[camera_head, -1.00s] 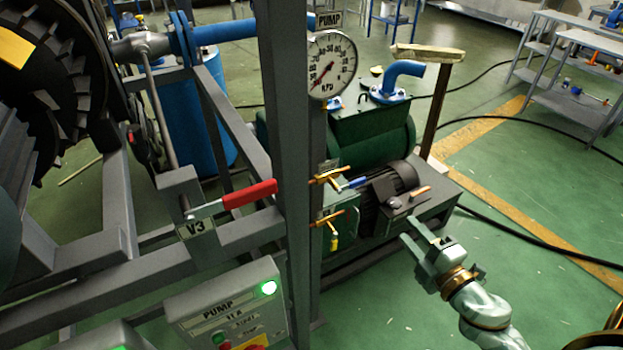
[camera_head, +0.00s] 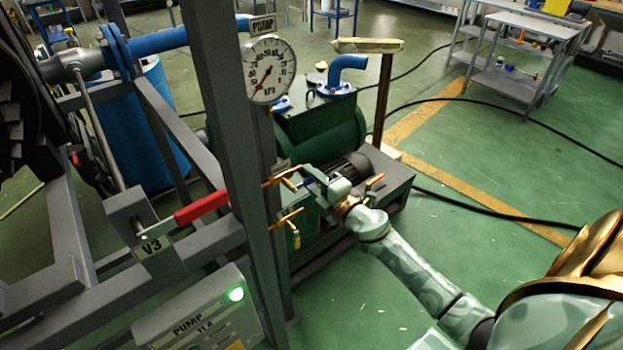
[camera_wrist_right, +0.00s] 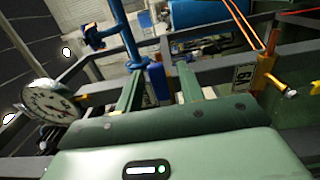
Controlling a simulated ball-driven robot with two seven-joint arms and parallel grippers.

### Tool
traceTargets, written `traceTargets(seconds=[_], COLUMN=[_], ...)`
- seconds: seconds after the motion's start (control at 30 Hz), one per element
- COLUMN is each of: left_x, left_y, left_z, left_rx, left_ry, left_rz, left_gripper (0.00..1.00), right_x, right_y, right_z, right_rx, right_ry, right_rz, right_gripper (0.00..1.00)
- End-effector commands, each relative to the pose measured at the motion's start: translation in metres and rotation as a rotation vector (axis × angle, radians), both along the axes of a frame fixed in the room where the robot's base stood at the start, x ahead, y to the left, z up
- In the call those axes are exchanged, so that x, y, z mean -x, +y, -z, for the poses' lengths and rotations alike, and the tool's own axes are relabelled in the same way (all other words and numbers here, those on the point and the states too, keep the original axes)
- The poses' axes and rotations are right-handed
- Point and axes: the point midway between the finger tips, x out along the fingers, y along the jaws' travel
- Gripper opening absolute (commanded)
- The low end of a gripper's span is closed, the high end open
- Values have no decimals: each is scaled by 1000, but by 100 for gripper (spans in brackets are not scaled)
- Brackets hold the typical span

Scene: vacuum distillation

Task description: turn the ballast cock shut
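A brass cock (camera_head: 284,177) projects from the upright post beside the green pump. Its blue lever, clear earlier, is mostly hidden by my right gripper in the head view. In the right wrist view a blue handle (camera_wrist_right: 156,80) stands between my two fingers. My right gripper (camera_head: 312,178) is at the cock; in the wrist view (camera_wrist_right: 160,90) its fingers are apart with a gap beside the handle, and I cannot tell whether either touches. I cannot read which is the ballast cock. My left gripper is out of view.
The gauge (camera_head: 269,70) is on the post (camera_head: 222,110) left of the gripper. A red-handled valve marked V3 (camera_head: 201,208) and the pump switch box (camera_head: 205,312) are nearer. The motor (camera_head: 345,172) lies close behind. Open green floor is to the right.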

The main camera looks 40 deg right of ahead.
Motion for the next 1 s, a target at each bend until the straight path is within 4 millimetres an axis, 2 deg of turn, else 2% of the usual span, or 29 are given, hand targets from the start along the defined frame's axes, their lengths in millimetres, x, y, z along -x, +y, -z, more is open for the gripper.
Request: traceTargets(seconds=[0.3,0.33,0.47,0.77,1.0], left_x=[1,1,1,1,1], left_y=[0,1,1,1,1], left_z=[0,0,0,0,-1], left_rx=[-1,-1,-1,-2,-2], left_ry=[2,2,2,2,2], left_rz=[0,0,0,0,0], left_gripper=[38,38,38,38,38], right_x=[-4,-4,-4,-4,-4], right_y=[0,0,0,0,1], right_z=[0,0,0,1,6], right_rx=[0,0,0,-16,-115], right_ry=[1,1,1,2,10], right_rz=[0,0,0,0,0], right_gripper=[38,35,0,0,0])
